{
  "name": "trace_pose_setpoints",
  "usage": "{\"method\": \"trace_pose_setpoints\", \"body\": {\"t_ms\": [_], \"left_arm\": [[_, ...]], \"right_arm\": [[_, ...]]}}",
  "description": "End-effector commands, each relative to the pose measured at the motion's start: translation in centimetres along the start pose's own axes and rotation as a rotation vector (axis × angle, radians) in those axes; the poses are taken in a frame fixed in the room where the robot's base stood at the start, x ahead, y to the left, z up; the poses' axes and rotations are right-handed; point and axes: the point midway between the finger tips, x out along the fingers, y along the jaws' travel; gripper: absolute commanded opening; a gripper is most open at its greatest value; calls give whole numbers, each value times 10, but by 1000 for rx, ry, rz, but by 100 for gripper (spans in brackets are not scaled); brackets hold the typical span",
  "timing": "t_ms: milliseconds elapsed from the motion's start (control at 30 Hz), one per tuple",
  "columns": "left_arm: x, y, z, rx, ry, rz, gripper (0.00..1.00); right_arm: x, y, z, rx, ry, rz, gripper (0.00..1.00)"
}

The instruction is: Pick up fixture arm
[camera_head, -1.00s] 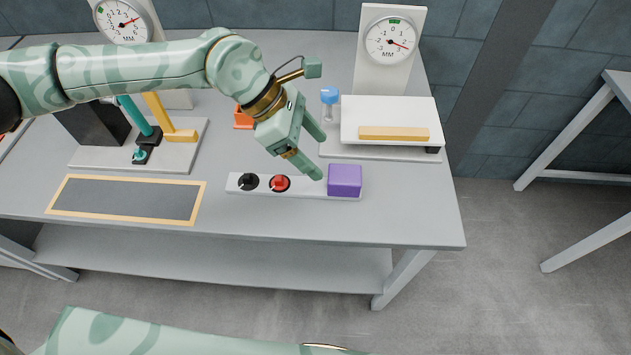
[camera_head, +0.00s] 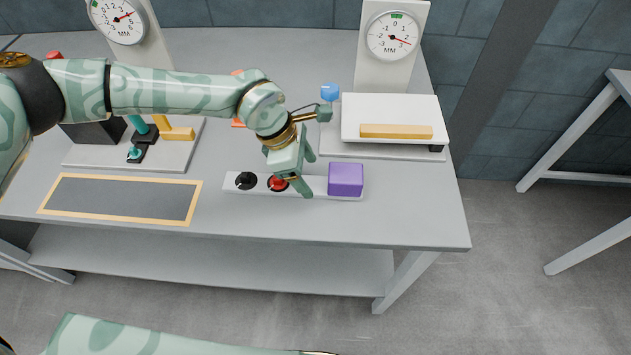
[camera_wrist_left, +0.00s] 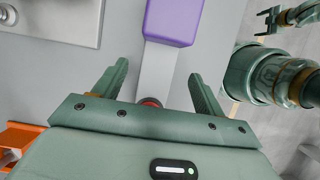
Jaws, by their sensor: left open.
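On a grey base plate at the left of the bench stands a fixture with a teal rod and black joints (camera_head: 143,143) and a yellow angled piece (camera_head: 177,133). I cannot tell for sure which part is the fixture arm; my left arm crosses in front of the fixture's upper part. My left gripper (camera_head: 309,176) is open and empty above the white strip, to the right of the fixture, by the red knob (camera_head: 277,183). In the left wrist view its fingers (camera_wrist_left: 158,72) are spread over the strip. My right gripper (camera_wrist_left: 268,22) shows small at the top right there, its prongs apart.
The strip also carries a black knob (camera_head: 246,180) and a purple block (camera_head: 346,179). A wood-framed dark panel (camera_head: 120,199) lies at the bench's front left. A white platform (camera_head: 385,112) with a yellow bar and dial gauge (camera_head: 393,36) stands at right. An orange piece (camera_wrist_left: 22,136) lies behind.

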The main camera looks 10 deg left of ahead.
Motion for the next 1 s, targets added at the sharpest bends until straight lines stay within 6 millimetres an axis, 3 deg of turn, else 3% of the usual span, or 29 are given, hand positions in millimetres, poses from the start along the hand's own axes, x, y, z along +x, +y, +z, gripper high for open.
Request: {"method": "trace_pose_setpoints", "body": {"t_ms": [100, 200, 700, 733, 933, 967, 1000], "left_arm": [[25, 0, -2, -1, 1, -5, 71], [37, 0, -2, -1, 1, -3, 71], [39, 0, -1, -1, 0, -2, 71], [39, 0, -2, -1, 0, -2, 68], [39, 0, -1, -1, 0, -2, 12], [39, 0, -1, -1, 0, -2, 6], [38, 1, -1, 0, -2, 0, 6]], "right_arm": [[8, -1, 2, 0, -5, -2, 76], [10, -1, 3, 0, -7, -3, 76], [9, -1, 3, 0, -6, -2, 76], [9, -1, 3, 0, -6, -2, 76], [9, -1, 3, 0, -6, -2, 76], [9, -1, 3, 0, -6, -2, 76], [9, -1, 3, 0, -6, -2, 76]]}}
